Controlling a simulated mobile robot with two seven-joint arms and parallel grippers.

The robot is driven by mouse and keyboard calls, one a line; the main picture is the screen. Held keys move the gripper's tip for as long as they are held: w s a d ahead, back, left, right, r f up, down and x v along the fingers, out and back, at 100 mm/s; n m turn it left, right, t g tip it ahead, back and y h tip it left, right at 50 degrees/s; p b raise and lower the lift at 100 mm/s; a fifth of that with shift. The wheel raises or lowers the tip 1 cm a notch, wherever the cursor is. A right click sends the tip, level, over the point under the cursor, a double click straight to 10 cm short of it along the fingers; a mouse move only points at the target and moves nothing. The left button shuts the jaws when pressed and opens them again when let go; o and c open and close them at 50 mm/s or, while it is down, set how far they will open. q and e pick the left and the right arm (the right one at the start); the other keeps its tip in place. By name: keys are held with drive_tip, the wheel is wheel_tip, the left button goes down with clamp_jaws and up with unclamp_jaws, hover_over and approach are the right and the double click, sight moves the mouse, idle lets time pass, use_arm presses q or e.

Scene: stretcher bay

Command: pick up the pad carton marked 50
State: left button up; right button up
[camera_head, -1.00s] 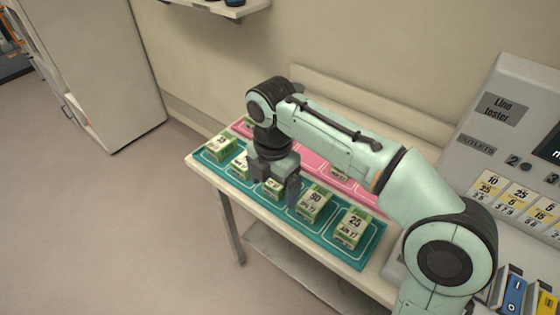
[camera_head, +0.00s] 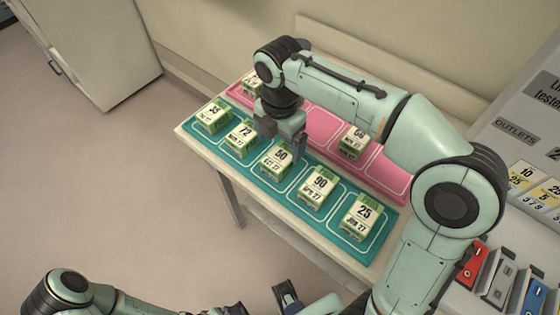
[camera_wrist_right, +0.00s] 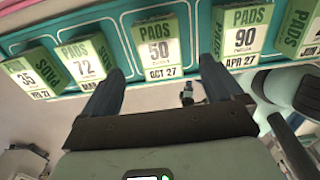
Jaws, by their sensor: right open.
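The pad carton marked 50 (camera_head: 277,161), green and white, stands in the middle of a row on a teal mat (camera_head: 243,167). My right gripper (camera_head: 283,140) is open and empty, just behind and above this carton in the head view. In the right wrist view the carton marked 50 (camera_wrist_right: 158,50) shows beyond and between the spread fingertips of the gripper (camera_wrist_right: 160,80), apart from them. Part of my left arm shows at the bottom edge of the head view; its gripper is too cut off to read.
Cartons marked 35 (camera_head: 212,117), 72 (camera_head: 241,138), 90 (camera_head: 317,187) and 25 (camera_head: 360,217) share the teal row. A pink mat (camera_head: 322,125) behind holds more cartons, including one (camera_head: 353,140) right of my gripper. A console with outlets (camera_head: 515,130) stands at right.

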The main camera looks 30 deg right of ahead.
sight(280, 156)
wheel_tip(280, 156, down, 7)
drive_tip(key=shift+r+b, duration=0.15)
drive_tip(key=shift+b, duration=0.5)
drive_tip(key=c, duration=1.2)
drive_tip(key=shift+r, duration=0.15)
